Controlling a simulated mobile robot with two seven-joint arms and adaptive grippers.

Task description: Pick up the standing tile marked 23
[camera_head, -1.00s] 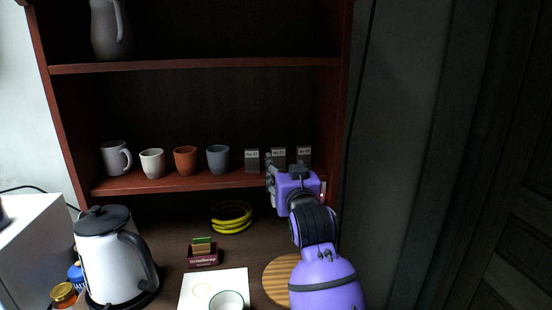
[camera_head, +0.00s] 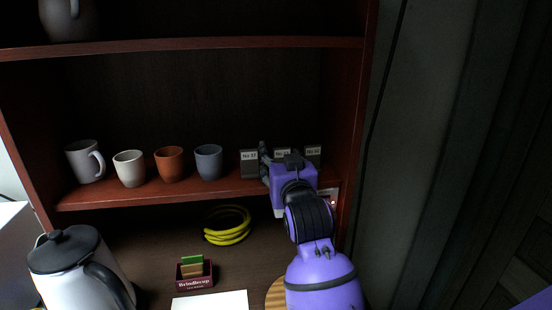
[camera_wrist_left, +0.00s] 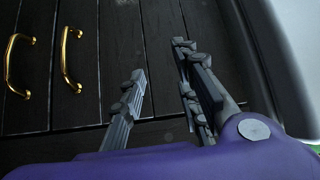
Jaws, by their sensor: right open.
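Three grey tiles with white labels stand in a row at the right end of the red-brown shelf (camera_head: 150,192). The left tile (camera_head: 249,169) and the right tile (camera_head: 314,161) flank the middle tile (camera_head: 282,152). The labels are small; the middle one, partly covered by my gripper, seems to be 23. My right gripper (camera_head: 277,157) is open in front of the middle tile, with one finger showing at its left. Its other finger is mostly hidden, and I cannot tell whether it touches the tile. My left gripper (camera_wrist_left: 160,85) is open and empty in the left wrist view.
A grey mug (camera_head: 84,162), white cup (camera_head: 129,169), terracotta cup (camera_head: 169,164) and blue-grey cup (camera_head: 208,162) stand left of the tiles. The shelf's right side wall (camera_head: 352,130) is close to my right arm. Below are a yellow coil (camera_head: 228,238), card box (camera_head: 195,274) and kettle (camera_head: 70,275).

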